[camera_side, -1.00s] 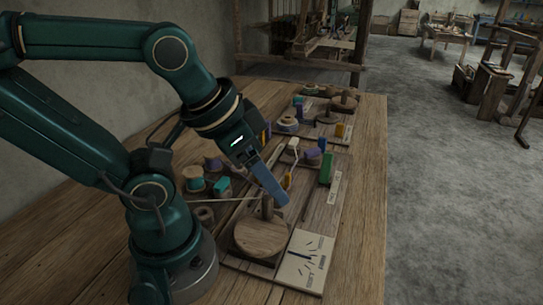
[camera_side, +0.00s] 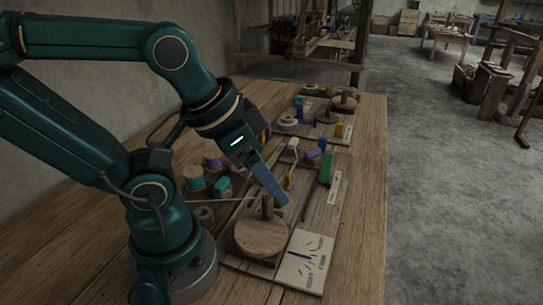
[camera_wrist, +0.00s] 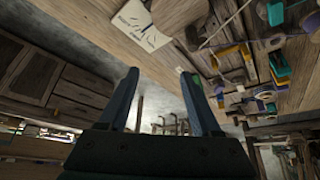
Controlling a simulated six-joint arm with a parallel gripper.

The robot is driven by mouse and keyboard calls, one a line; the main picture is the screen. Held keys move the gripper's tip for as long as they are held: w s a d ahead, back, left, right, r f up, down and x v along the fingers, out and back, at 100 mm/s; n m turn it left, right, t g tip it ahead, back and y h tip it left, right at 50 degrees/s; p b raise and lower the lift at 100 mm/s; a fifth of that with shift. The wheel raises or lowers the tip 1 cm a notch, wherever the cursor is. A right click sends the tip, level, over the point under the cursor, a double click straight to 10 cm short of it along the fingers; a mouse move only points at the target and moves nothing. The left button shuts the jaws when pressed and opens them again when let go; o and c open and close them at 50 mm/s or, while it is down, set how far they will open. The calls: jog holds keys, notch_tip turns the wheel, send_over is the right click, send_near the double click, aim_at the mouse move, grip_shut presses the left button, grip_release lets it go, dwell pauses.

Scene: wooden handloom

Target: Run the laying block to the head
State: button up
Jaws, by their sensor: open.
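My gripper (camera_side: 283,202) points down and to the right over the long wooden board, just beyond the round wooden disc (camera_side: 258,238) with its upright peg (camera_side: 267,206). In the wrist view its two fingers (camera_wrist: 158,75) stand wide apart with nothing between them. A green block (camera_side: 327,169) stands at the board's right side, apart from the gripper. A pale-topped piece (camera_side: 293,144) and a purple piece (camera_side: 312,154) stand farther along. I cannot tell which piece is the laying block or which end is the head. The fingers hide part of the board.
A white card with dark marks (camera_side: 304,262) lies at the board's near end; it also shows in the wrist view (camera_wrist: 141,24). Spools, one teal (camera_side: 194,178), stand left of the board. A light cord runs to the peg. The bench's right strip is clear.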

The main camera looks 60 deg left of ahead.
jog(key=shift+c, duration=1.4)
jog(key=w+a+n+g+y, duration=0.1)
jog(key=w+a+n+g, duration=0.1)
jog(key=w+a+n, duration=0.4)
jog(key=a+f+n+g, duration=0.1)
jog(key=a+f, duration=0.1)
jog(key=a, duration=0.2)
jog(key=a+f+n+g, duration=0.1)
jog(key=a+f, duration=0.2)
jog(key=a, duration=0.1)
jog(key=a+f+g, duration=0.1)
jog(key=a+f, duration=0.1)
jog(key=a, duration=0.3)
jog(key=shift+w+f+n+h, duration=0.2)
jog(key=shift+w+n+h, duration=0.2)
jog(key=shift+s+a+f+g, duration=0.2)
jog(key=shift+s+f+g, duration=0.1)
jog(key=shift+f, duration=2.45)
